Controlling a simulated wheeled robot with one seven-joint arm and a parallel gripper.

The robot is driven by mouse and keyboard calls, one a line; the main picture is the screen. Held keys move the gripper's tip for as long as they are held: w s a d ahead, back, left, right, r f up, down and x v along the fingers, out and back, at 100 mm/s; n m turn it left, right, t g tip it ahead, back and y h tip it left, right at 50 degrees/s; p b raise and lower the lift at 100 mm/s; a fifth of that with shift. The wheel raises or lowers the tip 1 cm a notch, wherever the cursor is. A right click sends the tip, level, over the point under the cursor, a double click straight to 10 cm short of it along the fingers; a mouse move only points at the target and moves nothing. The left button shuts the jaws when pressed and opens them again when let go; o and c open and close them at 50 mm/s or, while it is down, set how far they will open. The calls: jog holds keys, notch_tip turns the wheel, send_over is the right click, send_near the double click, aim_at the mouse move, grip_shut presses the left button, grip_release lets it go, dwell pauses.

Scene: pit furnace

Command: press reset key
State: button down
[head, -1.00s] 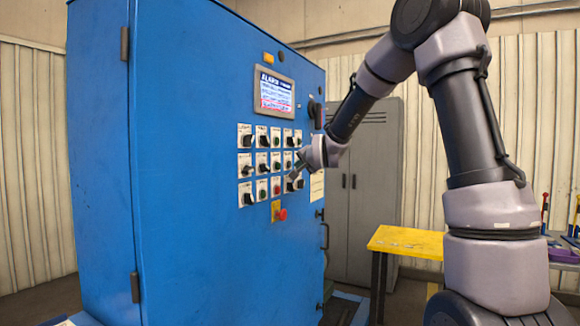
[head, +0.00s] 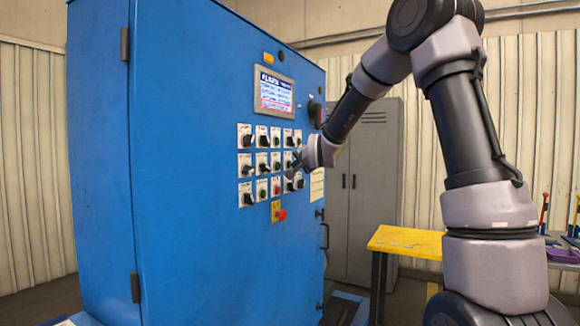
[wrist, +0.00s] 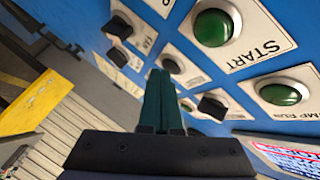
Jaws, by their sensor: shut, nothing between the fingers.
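The blue control cabinet (head: 200,200) carries rows of switches and push buttons on white plates. No label reading reset is legible in either view. My gripper (head: 292,164) is in front of the right part of the button rows in the head view. In the wrist view its fingers (wrist: 160,76) are shut together, empty and pointing at the panel. A dark round button (wrist: 172,64) shows just beyond the fingertips; its label cannot be read. A green button (wrist: 213,27) marked START is to the right. I cannot tell whether the tips touch the panel.
A lit screen (head: 273,92) is above the buttons and a red mushroom button (head: 281,214) below them. Black selector knobs (wrist: 119,27) project near the fingers. A grey locker (head: 362,190) and a yellow table (head: 405,240) stand to the right.

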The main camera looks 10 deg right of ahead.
jog(key=shift+w+a, duration=0.15)
jog(key=shift+a, duration=0.05)
jog(key=shift+d, duration=0.15)
dwell(0.5)
jog(key=shift+s+d, duration=0.55)
jog(key=s+d, duration=0.1)
jog(key=d, duration=0.1)
jog(key=s+d, duration=0.2)
dwell(0.4)
dwell(0.5)
